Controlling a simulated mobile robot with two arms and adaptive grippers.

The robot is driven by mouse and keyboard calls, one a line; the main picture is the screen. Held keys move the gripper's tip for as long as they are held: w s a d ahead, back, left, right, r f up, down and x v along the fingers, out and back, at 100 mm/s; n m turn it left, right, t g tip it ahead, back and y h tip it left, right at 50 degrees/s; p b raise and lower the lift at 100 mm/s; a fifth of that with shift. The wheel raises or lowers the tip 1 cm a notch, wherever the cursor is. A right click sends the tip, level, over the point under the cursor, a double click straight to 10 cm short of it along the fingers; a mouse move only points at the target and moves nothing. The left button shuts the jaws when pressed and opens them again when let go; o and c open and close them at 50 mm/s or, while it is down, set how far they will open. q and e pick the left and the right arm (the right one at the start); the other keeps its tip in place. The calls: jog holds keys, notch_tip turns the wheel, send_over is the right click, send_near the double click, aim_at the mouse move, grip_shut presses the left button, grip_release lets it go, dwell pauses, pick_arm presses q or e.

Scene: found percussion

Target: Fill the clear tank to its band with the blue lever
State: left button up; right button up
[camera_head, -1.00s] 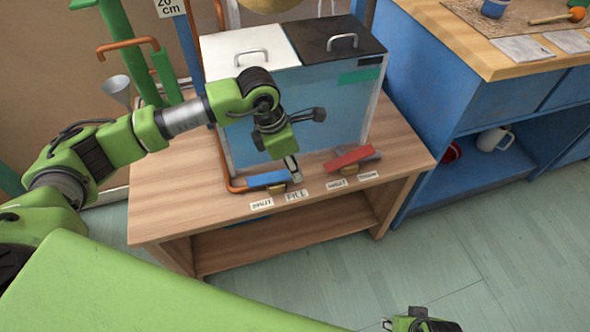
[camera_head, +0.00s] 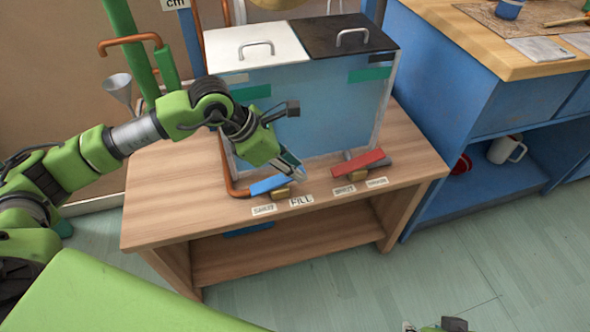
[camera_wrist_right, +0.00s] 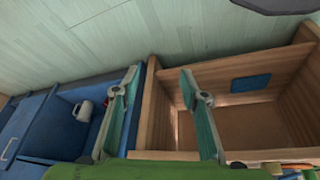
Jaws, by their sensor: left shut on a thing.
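The clear tank (camera_head: 320,110) stands on the wooden stand, with pale blue inside. Green band pieces (camera_head: 370,75) show high on its front; the water's top edge is hard to tell from here. The blue lever (camera_head: 268,185) lies low in front of the tank at the left, by the SHUT and FILL labels. My left gripper (camera_head: 292,172) is shut on the blue lever at its right end and partly hides it. My right gripper (camera_wrist_right: 160,75) is open and empty, fingers spread, away from the tank; part of it shows at the head view's bottom edge.
A red lever (camera_head: 358,163) sits right of the blue one, close to it. The wooden stand (camera_head: 165,200) has bare top at the left. A blue workbench (camera_head: 480,110) stands close on the right, with a white mug (camera_head: 503,150) on its shelf.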

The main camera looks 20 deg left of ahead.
jog(key=shift+t, duration=0.9)
jog(key=shift+w+a+r, duration=0.2)
jog(key=shift+w, duration=0.4)
jog(key=shift+w+a+r, duration=0.15)
jog(key=shift+w+r, duration=0.05)
jog(key=shift+w, duration=0.45)
jog(key=shift+w+a+r, duration=0.2)
jog(key=shift+w, duration=0.4)
pick_arm(q)
jog(key=o, duration=1.1)
jog(key=shift+a, duration=0.1)
jog(key=shift+r, duration=0.1)
jog(key=v, duration=1.2)
jog(key=shift+s+a, duration=0.15)
jog(key=shift+f, duration=0.25)
pick_arm(e)
jog(key=shift+s, duration=0.15)
